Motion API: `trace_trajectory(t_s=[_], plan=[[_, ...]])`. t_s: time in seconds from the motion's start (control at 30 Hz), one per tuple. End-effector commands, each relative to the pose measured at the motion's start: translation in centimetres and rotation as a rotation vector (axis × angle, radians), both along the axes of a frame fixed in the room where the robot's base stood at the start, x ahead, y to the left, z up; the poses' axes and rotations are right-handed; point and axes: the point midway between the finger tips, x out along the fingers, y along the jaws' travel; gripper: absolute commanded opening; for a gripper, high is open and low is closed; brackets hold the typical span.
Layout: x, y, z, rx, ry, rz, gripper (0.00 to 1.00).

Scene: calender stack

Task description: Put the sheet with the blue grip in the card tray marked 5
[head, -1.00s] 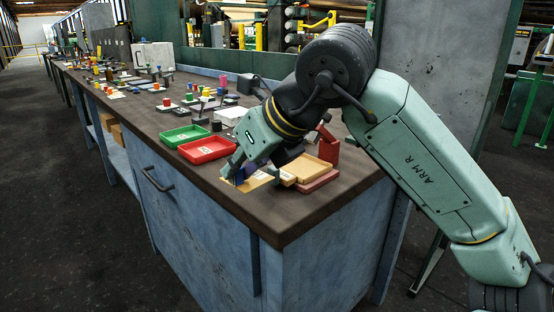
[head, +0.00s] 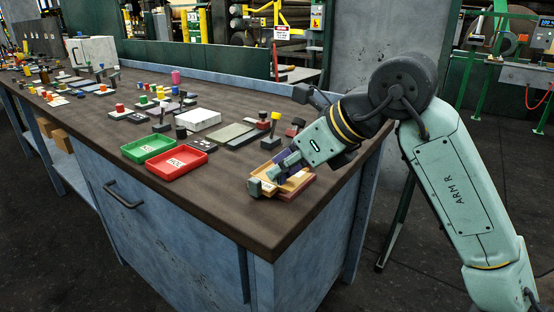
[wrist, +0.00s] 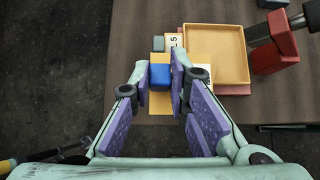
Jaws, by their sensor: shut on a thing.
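My gripper (wrist: 161,68) is shut on the blue grip (wrist: 160,77) in the wrist view. The grip stands on a yellow-tan sheet (wrist: 160,103), part of which the fingers hide. A shallow tan tray (wrist: 216,54) lies just right of the fingers, with a white label reading 5 (wrist: 175,41) along its left side. The sheet's right part is close beside the tray's left edge; I cannot tell whether they touch or how high the sheet is. In the head view my gripper (head: 268,184) is at the near side of the tan tray (head: 299,190) and partly hides it.
A red tray (head: 183,160) and a green tray (head: 147,147) lie to the left. A dark red block (wrist: 274,45) stands right of the tan tray. The bench's near edge (head: 225,233) is close. Several capped pieces crowd the bench farther back.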

Motion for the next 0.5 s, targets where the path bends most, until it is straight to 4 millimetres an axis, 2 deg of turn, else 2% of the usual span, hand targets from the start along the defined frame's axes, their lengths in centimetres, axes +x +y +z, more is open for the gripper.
trace_trajectory(t_s=[0.1, 0.23, 0.33, 0.5], plan=[[3.2, 0.6, 0.0, 0.003, 0.004, 0.002, 0.0], [6.0, 0.9, -0.3, 0.002, 0.002, 0.001, 0.0], [7.4, 1.0, -0.5, 0.002, 0.001, 0.001, 0.0], [8.1, 1.1, -1.4, 0.002, 0.002, 0.0, 0.0]])
